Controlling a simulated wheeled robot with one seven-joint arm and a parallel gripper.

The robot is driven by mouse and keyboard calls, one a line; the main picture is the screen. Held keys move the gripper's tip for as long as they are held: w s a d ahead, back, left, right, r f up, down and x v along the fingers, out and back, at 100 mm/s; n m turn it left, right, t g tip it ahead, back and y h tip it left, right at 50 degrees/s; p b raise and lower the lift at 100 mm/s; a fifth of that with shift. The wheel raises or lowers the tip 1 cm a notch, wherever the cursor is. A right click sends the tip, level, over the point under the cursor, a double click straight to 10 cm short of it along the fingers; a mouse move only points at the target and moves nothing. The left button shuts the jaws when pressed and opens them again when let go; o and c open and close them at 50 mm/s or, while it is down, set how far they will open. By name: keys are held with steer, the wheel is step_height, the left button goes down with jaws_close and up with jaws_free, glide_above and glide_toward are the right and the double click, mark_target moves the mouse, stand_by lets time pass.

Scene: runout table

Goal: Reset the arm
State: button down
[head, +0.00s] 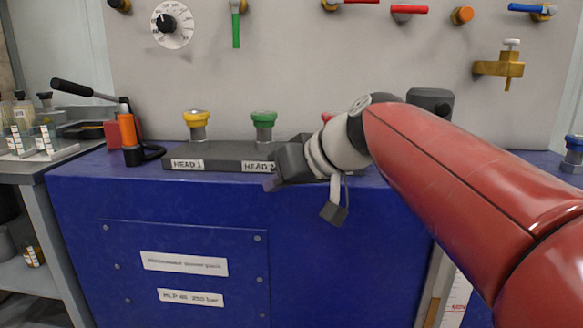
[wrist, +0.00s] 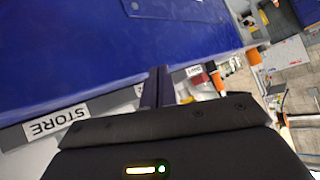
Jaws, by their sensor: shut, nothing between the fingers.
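My red arm (head: 470,175) reaches in from the right in the head view, ending in a white wrist and a dark gripper (head: 272,184). The gripper is in front of the right part of a grey block (head: 219,164) labelled HEAD 1 and HEAD 2. It partly covers the second label; I cannot tell whether it touches the block. In the wrist view the gripper's fingers (wrist: 157,88) are together with nothing between them, in front of the blue cabinet (wrist: 100,45). My wrist and arm hide the block's right end.
A yellow knob (head: 195,118) and a green knob (head: 263,119) stand on the block, with a red knob (head: 327,117) beside my wrist. An orange-bodied lever pump (head: 128,130) stands at left. Valves, including a brass tap (head: 500,68), line the back panel.

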steer(key=s+d+f+m+g+h+p, duration=0.1)
steer(key=s+d+f+m+h, duration=0.5)
steer(key=s+d+f, duration=1.1)
step_height(320, 180, down, 4)
steer(key=shift+s+d+r+m+h, duration=0.1)
steer(key=shift+s+d+m+h, duration=0.2)
steer(key=shift+s+h, duration=0.85)
